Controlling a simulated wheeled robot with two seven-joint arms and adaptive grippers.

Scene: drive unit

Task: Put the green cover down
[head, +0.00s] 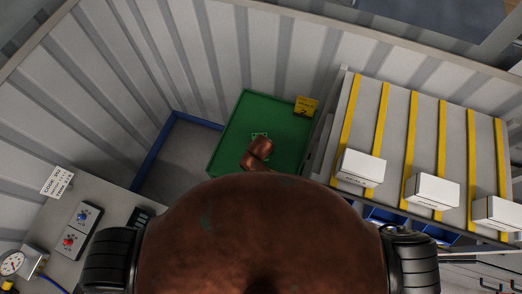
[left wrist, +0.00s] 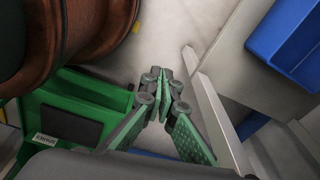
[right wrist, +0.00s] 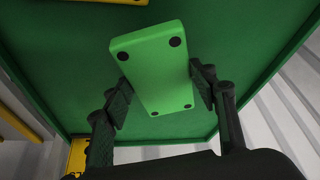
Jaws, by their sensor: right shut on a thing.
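In the head view my brown arm hides the right gripper. My left gripper (left wrist: 166,76) is empty, its fingertips together, away from the cover. The cover's underside is hidden.
A blue-edged grey area (head: 178,150) lies left of the cover, partly hidden by it. A corrugated wall (head: 120,70) stands behind. A rack with yellow strips (head: 411,110) and white boxes (head: 361,167) is right. A control panel (head: 78,228) is at lower left.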

